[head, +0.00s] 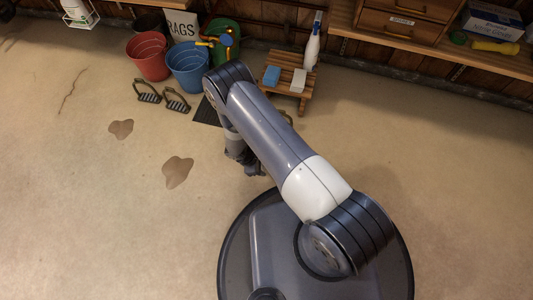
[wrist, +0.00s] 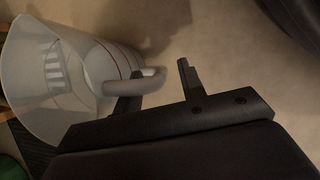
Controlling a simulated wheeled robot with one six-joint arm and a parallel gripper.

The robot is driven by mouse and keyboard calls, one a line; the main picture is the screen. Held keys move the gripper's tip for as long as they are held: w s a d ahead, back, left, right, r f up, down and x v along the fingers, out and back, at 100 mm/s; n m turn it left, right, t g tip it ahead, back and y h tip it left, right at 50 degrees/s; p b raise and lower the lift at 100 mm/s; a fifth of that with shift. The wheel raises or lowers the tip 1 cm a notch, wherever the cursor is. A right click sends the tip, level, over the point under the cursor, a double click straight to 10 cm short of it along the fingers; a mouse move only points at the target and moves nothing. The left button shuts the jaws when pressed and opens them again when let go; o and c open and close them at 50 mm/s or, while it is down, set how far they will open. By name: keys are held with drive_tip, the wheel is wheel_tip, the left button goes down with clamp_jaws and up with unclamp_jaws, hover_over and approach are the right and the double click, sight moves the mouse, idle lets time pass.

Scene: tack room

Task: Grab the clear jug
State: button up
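The clear jug (wrist: 75,75) shows at the left of the wrist view, tilted in the picture, with red marking lines on its side. Its handle (wrist: 148,83) points right toward my gripper (wrist: 160,72). The two dark fingers are apart. The handle's outer end lies between them, and the left finger is partly hidden at the handle. I cannot tell whether either finger touches it. In the head view my gripper (head: 250,165) is low over the floor, mostly behind my arm. The jug is hidden there.
A dark mat (head: 207,111) lies beside my arm. Stirrups (head: 176,101) lie in front. A wooden stool (head: 290,98) holds a blue sponge (head: 271,76). Open floor lies left and right.

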drive_tip(key=shift+c, duration=0.4)
clamp_jaws()
drive_tip(key=shift+r, duration=0.15)
